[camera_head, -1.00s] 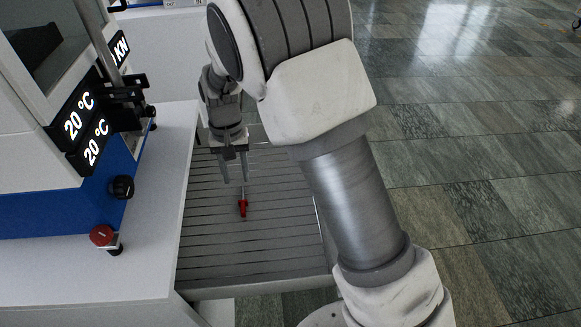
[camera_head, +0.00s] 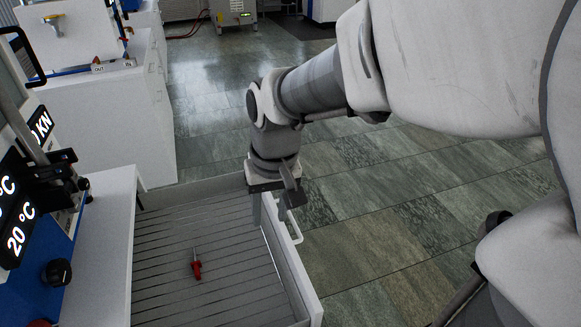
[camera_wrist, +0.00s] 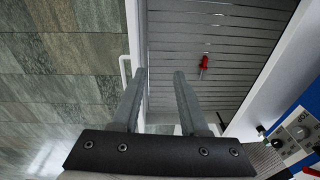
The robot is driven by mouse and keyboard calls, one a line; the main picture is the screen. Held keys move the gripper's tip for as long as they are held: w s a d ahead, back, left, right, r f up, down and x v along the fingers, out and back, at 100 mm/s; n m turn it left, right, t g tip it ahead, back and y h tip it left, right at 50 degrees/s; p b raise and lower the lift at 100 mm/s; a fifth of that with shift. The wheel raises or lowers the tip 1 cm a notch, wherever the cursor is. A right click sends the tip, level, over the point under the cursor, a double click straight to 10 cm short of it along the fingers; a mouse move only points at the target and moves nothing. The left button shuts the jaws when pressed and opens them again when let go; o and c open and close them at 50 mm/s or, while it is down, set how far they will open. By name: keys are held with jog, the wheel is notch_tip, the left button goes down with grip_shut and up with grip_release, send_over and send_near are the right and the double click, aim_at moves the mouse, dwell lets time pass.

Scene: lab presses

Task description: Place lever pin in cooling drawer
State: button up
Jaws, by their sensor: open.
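The lever pin (camera_head: 196,268), red with a thin metal end, lies on the slatted floor of the open cooling drawer (camera_head: 292,283). In the wrist view, the pin (camera_wrist: 204,65) lies to the right of my fingers, well apart from them. My gripper (camera_head: 271,210) is open and empty near the drawer's outer wall, by its handle (camera_head: 293,226). In the wrist view, the fingers (camera_wrist: 160,74) spread around the line of the drawer's wall, with the handle (camera_wrist: 124,72) to their left. Whether they touch the wall cannot be told.
The press (camera_head: 38,225), with dark knobs and temperature displays, stands left of the drawer, with a white ledge (camera_head: 108,235) between. A white cabinet (camera_head: 110,120) stands behind. Tiled floor (camera_head: 390,230) lies open to the right.

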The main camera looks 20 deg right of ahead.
jog(key=s+d+r+t, duration=0.4)
jog(key=s+r, duration=0.3)
jog(key=s, duration=0.2)
jog(key=shift+d+r+h, duration=0.35)
jog(key=shift+d+h, duration=0.05)
jog(key=shift+d, duration=0.25)
